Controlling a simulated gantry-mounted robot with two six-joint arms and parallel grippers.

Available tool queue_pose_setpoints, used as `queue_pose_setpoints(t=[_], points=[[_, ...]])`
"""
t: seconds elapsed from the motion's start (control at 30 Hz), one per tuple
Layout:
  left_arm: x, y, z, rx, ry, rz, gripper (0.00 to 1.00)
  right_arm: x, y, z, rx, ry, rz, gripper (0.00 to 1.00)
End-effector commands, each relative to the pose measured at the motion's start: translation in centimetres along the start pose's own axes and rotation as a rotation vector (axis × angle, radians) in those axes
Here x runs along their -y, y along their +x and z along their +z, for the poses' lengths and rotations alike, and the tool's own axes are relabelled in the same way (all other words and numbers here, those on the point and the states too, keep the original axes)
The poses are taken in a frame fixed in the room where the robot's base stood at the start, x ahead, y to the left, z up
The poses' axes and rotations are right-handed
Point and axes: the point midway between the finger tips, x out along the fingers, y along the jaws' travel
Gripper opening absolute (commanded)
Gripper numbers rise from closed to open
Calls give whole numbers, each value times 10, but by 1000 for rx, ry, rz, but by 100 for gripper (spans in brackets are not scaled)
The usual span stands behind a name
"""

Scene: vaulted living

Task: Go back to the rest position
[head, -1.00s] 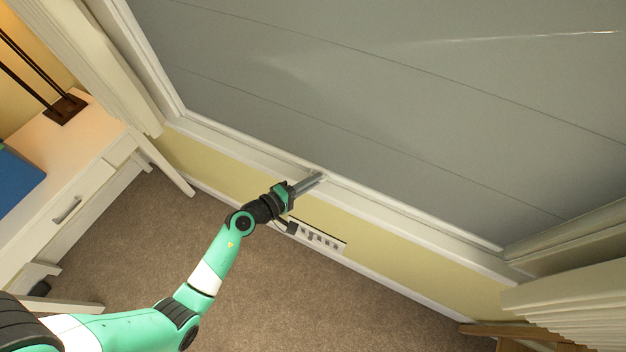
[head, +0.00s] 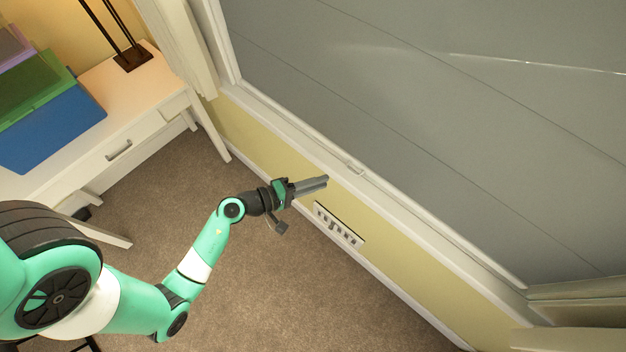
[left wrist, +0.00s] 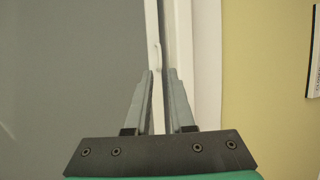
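My left gripper (head: 326,183) shows in the head view at the end of my green and white left arm, pointing right toward the window wall. In the left wrist view, its two grey fingers (left wrist: 160,74) stand a little apart, with a narrow empty gap between them. The white window frame shows through the gap. Nothing is held. My right gripper is in neither view.
The white window frame (head: 440,243) and grey window pane (head: 430,110) are beyond the gripper. A wall socket panel (head: 339,226) sits low on the yellow wall. A white desk (head: 150,90) with a blue box (head: 60,130) stands at left. Carpet below is clear.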

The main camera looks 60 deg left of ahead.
Motion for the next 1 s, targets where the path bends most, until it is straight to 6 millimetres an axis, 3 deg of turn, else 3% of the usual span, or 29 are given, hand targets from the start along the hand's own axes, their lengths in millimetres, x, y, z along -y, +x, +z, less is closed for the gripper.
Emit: queue_pose_setpoints(t=[0.2,0.8,0.87,0.97,1.0], points=[[0,-19,0,0,1,0,22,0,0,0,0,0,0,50],[-1,-16,7,20,7,0,22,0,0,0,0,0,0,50],[-14,-6,14,53,36,22,22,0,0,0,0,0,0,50],[-62,20,32,129,122,104,22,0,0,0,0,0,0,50],[-89,29,42,167,155,157,22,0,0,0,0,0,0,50]])
